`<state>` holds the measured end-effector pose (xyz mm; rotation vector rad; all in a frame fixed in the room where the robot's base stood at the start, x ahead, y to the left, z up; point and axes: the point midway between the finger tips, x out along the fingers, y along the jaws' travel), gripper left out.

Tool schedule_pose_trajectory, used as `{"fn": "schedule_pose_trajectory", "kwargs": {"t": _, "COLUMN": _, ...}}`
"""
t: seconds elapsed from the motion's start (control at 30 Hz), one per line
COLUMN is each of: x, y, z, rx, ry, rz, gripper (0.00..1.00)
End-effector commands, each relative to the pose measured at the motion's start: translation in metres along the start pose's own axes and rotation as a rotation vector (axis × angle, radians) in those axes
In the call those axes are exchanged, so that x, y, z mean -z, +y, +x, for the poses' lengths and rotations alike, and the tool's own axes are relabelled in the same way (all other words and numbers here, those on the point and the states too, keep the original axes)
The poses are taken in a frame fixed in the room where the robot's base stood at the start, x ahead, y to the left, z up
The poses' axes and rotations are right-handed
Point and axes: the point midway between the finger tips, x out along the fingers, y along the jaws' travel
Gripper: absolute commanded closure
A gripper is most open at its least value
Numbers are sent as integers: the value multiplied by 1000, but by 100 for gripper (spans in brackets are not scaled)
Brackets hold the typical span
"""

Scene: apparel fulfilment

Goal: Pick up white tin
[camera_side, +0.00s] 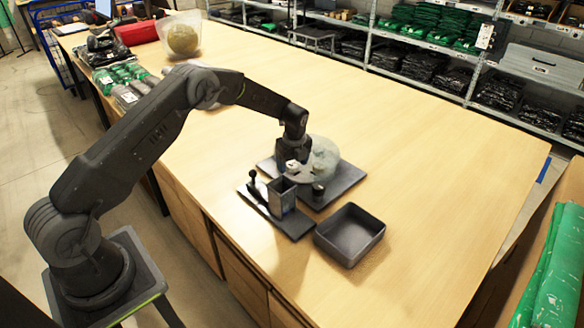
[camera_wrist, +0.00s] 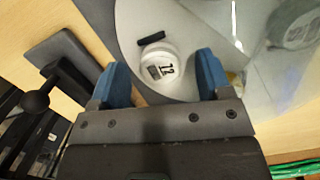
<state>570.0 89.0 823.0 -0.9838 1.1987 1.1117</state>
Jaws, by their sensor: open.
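The white tin (camera_wrist: 159,60) shows in the wrist view as a small round white container with a dark label and markings. It sits on a pale grey round surface (camera_wrist: 133,22), between the two blue fingertips of my gripper (camera_wrist: 157,75). My gripper is open, with a visible gap on each side of the tin. In the side view my gripper (camera_side: 292,160) points down over the dark stand, and a small white patch beside it may be the tin. I cannot tell how far the fingertips are above it.
A small dark bar (camera_wrist: 151,40) lies just beyond the tin. A translucent rounded object (camera_side: 322,160) stands beside my gripper. A dark plate with an upright box (camera_side: 282,196) and a knobbed post (camera_side: 253,182) is in front. An empty dark tray (camera_side: 350,235) lies right; the table is clear beyond.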

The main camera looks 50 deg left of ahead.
Motion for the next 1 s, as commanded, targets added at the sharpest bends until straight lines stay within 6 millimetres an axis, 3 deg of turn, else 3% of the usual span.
{"fn": "schedule_pose_trajectory", "kwargs": {"t": 0.3, "x": 0, "y": 0, "z": 5, "rx": 2, "ry": -1, "rz": -1, "gripper": 29}}
{"fn": "schedule_pose_trajectory", "kwargs": {"t": 0.83, "x": 0, "y": 0, "z": 5, "rx": 2, "ry": -1, "rz": 0, "gripper": 80}}
{"fn": "schedule_pose_trajectory", "kwargs": {"t": 1.0, "x": 0, "y": 0, "z": 4, "rx": 2, "ry": -1, "rz": 0, "gripper": 82}}
